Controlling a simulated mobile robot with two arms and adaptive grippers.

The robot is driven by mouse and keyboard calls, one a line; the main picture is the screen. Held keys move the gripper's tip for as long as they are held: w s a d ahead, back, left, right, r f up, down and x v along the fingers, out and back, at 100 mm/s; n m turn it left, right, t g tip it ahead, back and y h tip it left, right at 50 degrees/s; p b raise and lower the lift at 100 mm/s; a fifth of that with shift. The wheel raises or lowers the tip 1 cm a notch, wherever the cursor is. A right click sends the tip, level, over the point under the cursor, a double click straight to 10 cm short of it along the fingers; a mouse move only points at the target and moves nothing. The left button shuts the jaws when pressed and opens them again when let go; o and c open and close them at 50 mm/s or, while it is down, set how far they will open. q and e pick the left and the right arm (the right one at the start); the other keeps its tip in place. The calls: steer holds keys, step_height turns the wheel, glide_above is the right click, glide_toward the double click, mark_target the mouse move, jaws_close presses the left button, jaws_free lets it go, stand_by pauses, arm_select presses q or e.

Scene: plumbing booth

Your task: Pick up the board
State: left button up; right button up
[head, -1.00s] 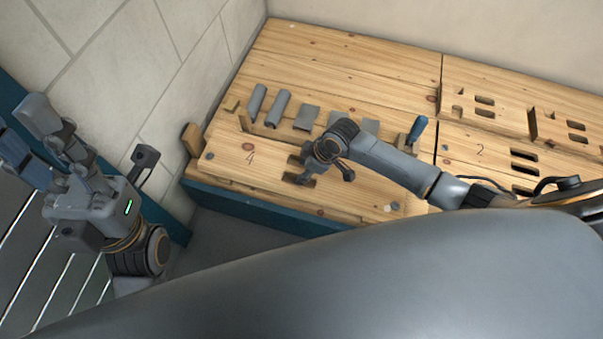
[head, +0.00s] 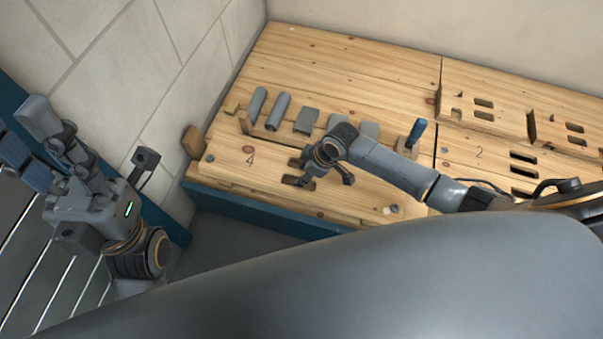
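The wooden board marked 4 (head: 225,155) lies flat at the front left of the workbench, with dark slots cut in it. My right gripper (head: 325,180) is over the board's slots, its fingers pointing down at the board and apart. Whether a fingertip is inside a slot or touches the wood cannot be told, and the arm hides part of the board. My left gripper (head: 27,132) is at the far left, away from the bench, with its fingers apart and nothing seen between them.
Several grey pieces (head: 277,112) stand or lie behind the board. A blue-handled tool (head: 416,132) stands to their right. Another board marked 2 (head: 462,160), with slots, lies at the right. The tiled wall (head: 130,60) closes off the left side.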

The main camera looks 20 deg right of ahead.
jaws_close()
steer(key=shift+r, duration=0.1)
steer(key=shift+w, duration=0.1)
